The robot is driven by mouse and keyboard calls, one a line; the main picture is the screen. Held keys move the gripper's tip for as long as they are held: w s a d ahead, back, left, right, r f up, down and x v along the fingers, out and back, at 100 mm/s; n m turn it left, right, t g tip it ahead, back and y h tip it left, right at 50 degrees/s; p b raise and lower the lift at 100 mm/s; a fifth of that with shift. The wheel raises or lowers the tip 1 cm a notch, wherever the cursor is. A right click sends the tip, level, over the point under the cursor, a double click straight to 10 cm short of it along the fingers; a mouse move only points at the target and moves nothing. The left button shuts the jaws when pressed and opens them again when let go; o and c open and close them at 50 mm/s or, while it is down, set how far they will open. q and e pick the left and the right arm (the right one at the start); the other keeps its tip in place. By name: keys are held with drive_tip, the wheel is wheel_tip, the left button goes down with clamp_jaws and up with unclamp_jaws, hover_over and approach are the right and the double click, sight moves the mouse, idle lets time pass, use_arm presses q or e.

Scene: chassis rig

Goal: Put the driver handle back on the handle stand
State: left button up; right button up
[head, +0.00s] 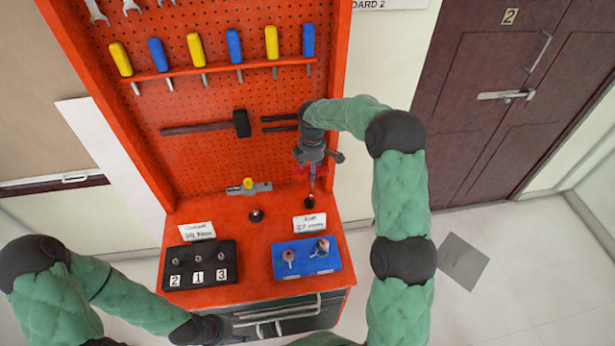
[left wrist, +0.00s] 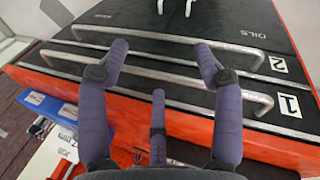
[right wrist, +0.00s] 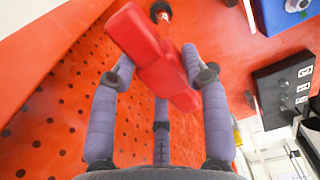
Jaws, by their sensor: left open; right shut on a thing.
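The red driver handle (right wrist: 160,60) is between the fingers of my right gripper (right wrist: 160,75), which is shut on it. In the head view, my right gripper (head: 312,160) holds the red handle (head: 314,171) above the orange worktop, near the pegboard. A small dark round base (head: 309,201) is below it. In the right wrist view, a dark post with a pale tip (right wrist: 160,10) shows just past the handle; I cannot tell whether they touch, or whether this is the handle stand. My left gripper (left wrist: 160,60) is open and empty, facing the drawer fronts.
Another dark round base (head: 256,215) stands left on the worktop (head: 222,212). A black block (head: 200,266) numbered 2, 1, 3 and a blue block (head: 306,259) with two small parts are at the front, with label cards behind. Drawer handles (head: 275,315) project below.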

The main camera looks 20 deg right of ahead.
drive_tip(key=shift+w+a+r+n, duration=0.15)
drive_tip(key=shift+w+n, duration=0.25)
drive_tip(key=shift+w, duration=0.15)
drive_tip(key=shift+f, duration=0.5)
drive_tip(key=shift+f+b, duration=1)
drive_tip(key=shift+f, duration=0.9)
drive_tip(key=o, duration=1.4)
